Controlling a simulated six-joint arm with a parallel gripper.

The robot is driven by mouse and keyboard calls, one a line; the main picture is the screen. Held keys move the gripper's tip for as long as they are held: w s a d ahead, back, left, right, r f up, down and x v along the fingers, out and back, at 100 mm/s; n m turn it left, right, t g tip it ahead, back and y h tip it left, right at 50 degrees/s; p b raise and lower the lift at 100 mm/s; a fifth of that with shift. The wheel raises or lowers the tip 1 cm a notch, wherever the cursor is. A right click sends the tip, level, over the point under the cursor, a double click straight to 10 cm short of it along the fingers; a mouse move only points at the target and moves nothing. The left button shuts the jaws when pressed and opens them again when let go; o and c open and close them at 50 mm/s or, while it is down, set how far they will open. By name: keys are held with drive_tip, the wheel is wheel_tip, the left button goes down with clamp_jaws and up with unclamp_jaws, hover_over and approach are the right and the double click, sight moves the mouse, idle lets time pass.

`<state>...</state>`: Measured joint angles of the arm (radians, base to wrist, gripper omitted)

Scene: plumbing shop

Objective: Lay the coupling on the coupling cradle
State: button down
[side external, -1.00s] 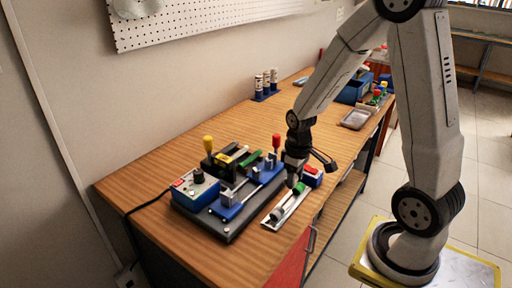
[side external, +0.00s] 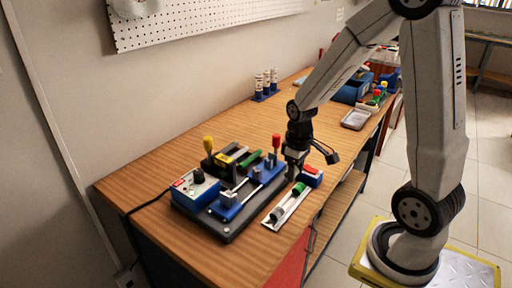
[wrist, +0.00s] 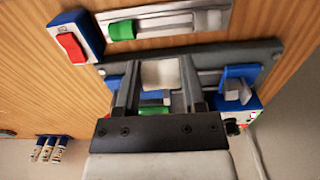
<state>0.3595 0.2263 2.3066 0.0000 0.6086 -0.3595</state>
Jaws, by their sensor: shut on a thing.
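My gripper (wrist: 158,82) is shut on a short cream-white cylinder, which looks like the coupling (wrist: 160,73), held crosswise between the two fingers in the wrist view. In the side view my gripper (side external: 292,173) is beside the right end of a dark fixture base (side external: 228,236), and the coupling is too small to make out there. The base carries blue mounts with grey blocks, one showing in the wrist view (wrist: 238,88). I cannot tell which part is the coupling cradle; my fingers hide part of the fixture.
A pale strip tray (side external: 272,224) with a green piece lies in front of the fixture. A blue box with a red switch (side external: 311,176) stands at its right end. A control box (side external: 194,188) and upright yellow- and red-topped levers stand around the fixture. Bare wood lies behind.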

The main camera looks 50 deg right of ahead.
idle(0.5)
drive_tip(key=shift+w+a+r, duration=0.1)
drive_tip(key=shift+w+a, duration=0.2)
drive_tip(key=shift+w, duration=0.25)
drive_tip(key=w+a+r, duration=0.1)
drive_tip(key=w+a, duration=0.3)
drive_tip(key=w, duration=0.2)
wheel_tip(320, 180, up, 2)
hover_over(234, 195)
drive_tip(key=shift+w, duration=0.1)
drive_tip(key=shift+f, duration=0.1)
drive_tip(key=shift+f, duration=3.15)
